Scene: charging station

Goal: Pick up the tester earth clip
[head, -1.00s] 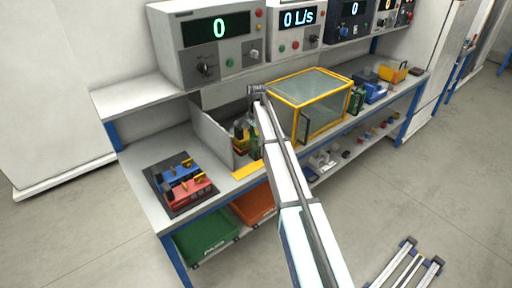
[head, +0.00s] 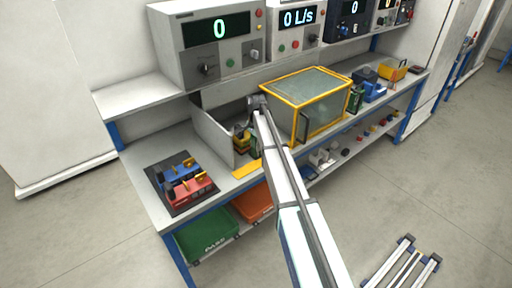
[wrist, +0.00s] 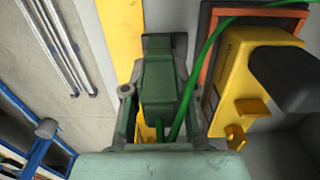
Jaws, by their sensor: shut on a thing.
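In the wrist view a green clip (wrist: 160,75) lies between the two fingers of my gripper (wrist: 160,100), which is shut on it. In the head view my arm reaches into the bay beside the glass box, where the yellow tester (head: 241,143) partly shows. My arm hides most of the gripper there. I cannot tell whether the clip touches a surface.
A yellow-framed glass box (head: 318,85) stands close to the right of my arm. A grey partition (head: 211,137) stands to the left. Red and blue devices sit on a dark mat (head: 172,192) at the bench's left. Meters line the upper shelf (head: 140,95).

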